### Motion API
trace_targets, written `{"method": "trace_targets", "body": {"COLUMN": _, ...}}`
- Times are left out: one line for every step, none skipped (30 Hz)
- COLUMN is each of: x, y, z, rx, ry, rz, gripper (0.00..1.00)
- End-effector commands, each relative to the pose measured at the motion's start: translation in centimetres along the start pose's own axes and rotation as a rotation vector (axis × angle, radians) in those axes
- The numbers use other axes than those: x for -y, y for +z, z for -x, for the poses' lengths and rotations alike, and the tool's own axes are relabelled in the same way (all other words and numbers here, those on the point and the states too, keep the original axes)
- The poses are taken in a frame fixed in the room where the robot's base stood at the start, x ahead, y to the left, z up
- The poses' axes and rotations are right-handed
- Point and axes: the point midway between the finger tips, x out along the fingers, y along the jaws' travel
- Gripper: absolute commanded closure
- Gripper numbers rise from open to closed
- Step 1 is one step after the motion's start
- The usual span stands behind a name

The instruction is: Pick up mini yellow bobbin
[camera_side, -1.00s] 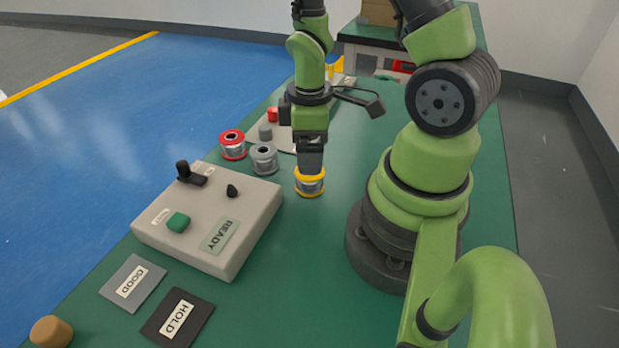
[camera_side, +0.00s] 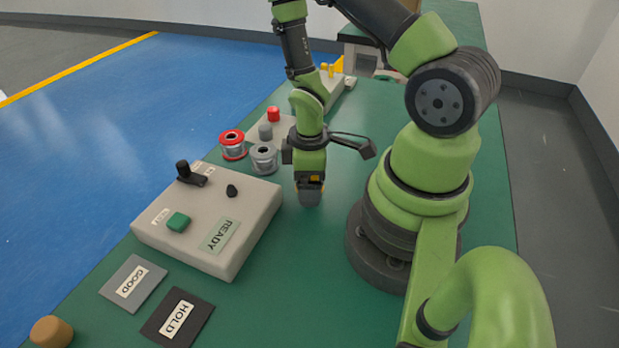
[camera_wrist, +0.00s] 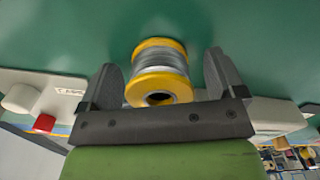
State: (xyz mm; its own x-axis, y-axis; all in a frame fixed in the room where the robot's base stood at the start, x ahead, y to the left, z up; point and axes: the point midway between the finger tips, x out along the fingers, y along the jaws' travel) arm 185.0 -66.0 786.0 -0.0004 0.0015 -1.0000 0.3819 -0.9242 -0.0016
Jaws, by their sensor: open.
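The mini yellow bobbin (camera_wrist: 158,60) has yellow flanges and grey wire wound between them. In the wrist view it sits between the two open fingers of my gripper (camera_wrist: 163,70), with a gap visible on each side. In the side view my gripper (camera_side: 309,196) is down at the green table, in front of the bobbin. It hides nearly all of the bobbin there, leaving only slivers of yellow. The fingers are apart and do not appear to touch the bobbin.
A red bobbin (camera_side: 233,146) and a grey bobbin (camera_side: 264,158) stand to the left of my gripper. A pale control box (camera_side: 225,251) marked READY is nearby on the left. GOOD (camera_side: 132,283) and HOLD (camera_side: 178,316) plates lie in front. Table right of the gripper is clear.

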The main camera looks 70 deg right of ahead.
Motion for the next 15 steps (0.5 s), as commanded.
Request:
{"method": "trace_targets", "body": {"x": -0.01, "y": -0.01, "z": 0.0, "rx": 0.0, "ry": 0.0, "rz": 0.0, "gripper": 0.11}}
{"method": "trace_targets", "body": {"x": -0.01, "y": -0.02, "z": 0.01, "rx": 0.0, "ry": 0.0, "rz": 0.0, "gripper": 0.11}}
{"method": "trace_targets", "body": {"x": -0.01, "y": -0.01, "z": 0.02, "rx": 0.0, "ry": 0.0, "rz": 0.0, "gripper": 0.11}}
{"method": "trace_targets", "body": {"x": -0.01, "y": -0.02, "z": 0.02, "rx": 0.0, "ry": 0.0, "rz": 0.0, "gripper": 0.11}}
{"method": "trace_targets", "body": {"x": -0.01, "y": -0.01, "z": 0.03, "rx": 0.0, "ry": 0.0, "rz": 0.0, "gripper": 0.18}}
{"method": "trace_targets", "body": {"x": 0.0, "y": -0.01, "z": 0.03, "rx": 0.0, "ry": 0.0, "rz": 0.0, "gripper": 0.27}}
{"method": "trace_targets", "body": {"x": 0.0, "y": -0.01, "z": 0.03, "rx": 0.0, "ry": 0.0, "rz": 0.0, "gripper": 0.34}}
{"method": "trace_targets", "body": {"x": 0.0, "y": -0.01, "z": 0.04, "rx": 0.0, "ry": 0.0, "rz": 0.0, "gripper": 0.41}}
{"method": "trace_targets", "body": {"x": 0.0, "y": -0.01, "z": 0.04, "rx": 0.0, "ry": 0.0, "rz": 0.0, "gripper": 0.5}}
{"method": "trace_targets", "body": {"x": 0.0, "y": -0.01, "z": 0.04, "rx": 0.0, "ry": 0.0, "rz": 0.0, "gripper": 0.57}}
{"method": "trace_targets", "body": {"x": 0.0, "y": -0.01, "z": 0.04, "rx": 0.0, "ry": 0.0, "rz": 0.0, "gripper": 0.64}}
{"method": "trace_targets", "body": {"x": 0.0, "y": -0.01, "z": 0.04, "rx": 0.0, "ry": 0.0, "rz": 0.001, "gripper": 0.67}}
{"method": "trace_targets", "body": {"x": 0.0, "y": -0.01, "z": 0.05, "rx": 0.0, "ry": 0.0, "rz": 0.001, "gripper": 0.67}}
{"method": "trace_targets", "body": {"x": 0.0, "y": -0.01, "z": 0.05, "rx": 0.0, "ry": 0.0, "rz": 0.001, "gripper": 0.67}}
{"method": "trace_targets", "body": {"x": 0.0, "y": -0.01, "z": 0.05, "rx": 0.0, "ry": 0.0, "rz": 0.001, "gripper": 0.67}}
